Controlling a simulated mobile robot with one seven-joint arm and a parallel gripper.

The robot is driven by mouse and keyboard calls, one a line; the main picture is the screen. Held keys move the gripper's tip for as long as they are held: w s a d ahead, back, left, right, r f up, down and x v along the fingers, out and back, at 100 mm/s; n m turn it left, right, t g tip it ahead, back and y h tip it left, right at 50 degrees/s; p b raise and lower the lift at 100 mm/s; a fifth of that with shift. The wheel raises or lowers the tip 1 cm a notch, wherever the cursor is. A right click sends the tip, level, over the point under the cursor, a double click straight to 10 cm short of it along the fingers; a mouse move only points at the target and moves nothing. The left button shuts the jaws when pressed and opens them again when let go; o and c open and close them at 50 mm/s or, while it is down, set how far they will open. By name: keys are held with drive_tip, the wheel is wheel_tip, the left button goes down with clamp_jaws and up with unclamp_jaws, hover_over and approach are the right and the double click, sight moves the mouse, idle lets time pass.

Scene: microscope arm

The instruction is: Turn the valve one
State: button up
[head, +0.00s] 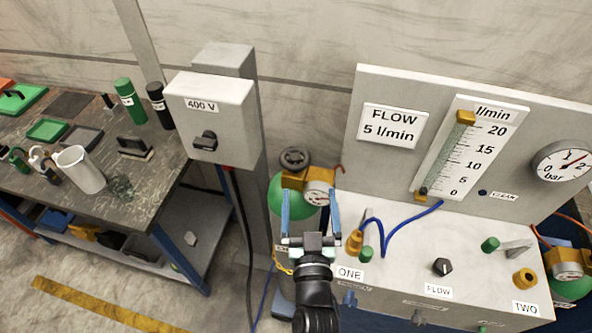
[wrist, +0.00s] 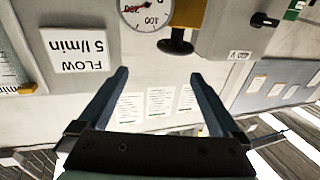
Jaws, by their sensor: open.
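My gripper (head: 310,192) is open and empty, with its two blue fingers pointing away from the head camera. It also shows open in the wrist view (wrist: 158,75). In the head view, the ONE label (head: 349,274) is on the bench panel just right of my gripper. A brass fitting (head: 354,243) and a green knob (head: 366,254) stand above that label. Behind my fingers is a green cylinder (head: 280,193) with a dark handwheel (head: 294,159) and a brass regulator (head: 293,180). I cannot tell which part is valve one. No contact is visible.
A 400 V switch box (head: 210,115) on a post stands left of my gripper. The flow board (head: 400,95) rises at the right. A blue hose (head: 385,232) loops beside the brass fitting. The TWO label (head: 525,308) is far right. A cluttered workbench (head: 165,165) is at left.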

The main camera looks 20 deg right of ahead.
drive_tip(key=a+f, duration=0.1)
drive_tip(key=a, duration=0.1)
drive_tip(key=b, duration=0.7)
approach(294, 148)
drive_tip(key=shift+y, duration=0.4)
drive_tip(key=x, duration=0.4)
drive_tip(key=f+x, duration=0.1)
drive_tip(key=x, duration=0.1)
drive_tip(key=shift+w+d, duration=0.25)
drive_tip(key=shift+d, duration=0.1)
drive_tip(key=shift+w+d+r, duration=0.1)
drive_tip(key=shift+w+d, duration=0.05)
drive_tip(key=shift+w, duration=0.4)
drive_tip(key=shift+c, duration=0.3)
drive_tip(key=c, duration=1)
drive_tip(key=shift+n, duration=0.3)
